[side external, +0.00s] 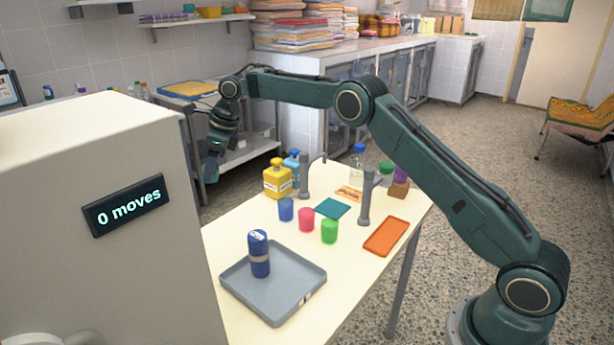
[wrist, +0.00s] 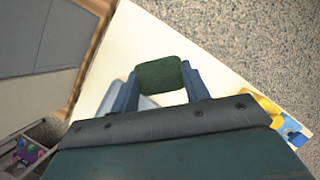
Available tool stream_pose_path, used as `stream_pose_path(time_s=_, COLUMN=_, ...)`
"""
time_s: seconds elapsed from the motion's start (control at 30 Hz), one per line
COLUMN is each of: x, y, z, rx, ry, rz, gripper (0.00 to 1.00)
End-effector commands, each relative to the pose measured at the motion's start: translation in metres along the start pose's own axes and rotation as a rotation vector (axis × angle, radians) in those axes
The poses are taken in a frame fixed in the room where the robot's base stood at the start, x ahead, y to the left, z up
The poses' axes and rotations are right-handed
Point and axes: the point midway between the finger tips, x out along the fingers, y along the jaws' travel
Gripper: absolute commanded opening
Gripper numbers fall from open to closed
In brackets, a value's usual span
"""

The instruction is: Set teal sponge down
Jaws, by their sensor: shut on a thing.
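A dark green-teal sponge (wrist: 159,74) sits between the two fingers of my gripper (wrist: 160,84) in the wrist view, clamped at its sides. In the side external view my gripper (side external: 211,172) hangs at the left, beyond the left edge of the table and apart from it. The sponge cannot be made out clearly there. A flat teal square (side external: 332,208) lies on the cream table (side external: 235,236), behind the green cup.
A blue cup (side external: 286,209), a pink cup (side external: 306,219) and a green cup (side external: 329,231) stand mid-table. A grey tray (side external: 288,284) holds a navy can (side external: 260,262). An orange tray (side external: 386,236), two grey posts (side external: 366,205) and a yellow pump bottle (side external: 277,182) are also there.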

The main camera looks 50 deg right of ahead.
Motion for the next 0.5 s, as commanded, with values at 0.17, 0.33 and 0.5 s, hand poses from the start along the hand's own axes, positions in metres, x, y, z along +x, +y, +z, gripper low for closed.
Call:
stream_pose_path(time_s=0.17, x=0.013, y=0.001, z=-0.005, rx=0.001, ry=0.001, rz=0.004, gripper=0.25)
stream_pose_path(time_s=0.33, x=0.038, y=0.001, z=-0.015, rx=0.001, ry=0.003, rz=0.004, gripper=0.25)
stream_pose_path(time_s=0.5, x=0.068, y=0.001, z=-0.028, rx=0.001, ry=0.003, rz=0.004, gripper=0.25)
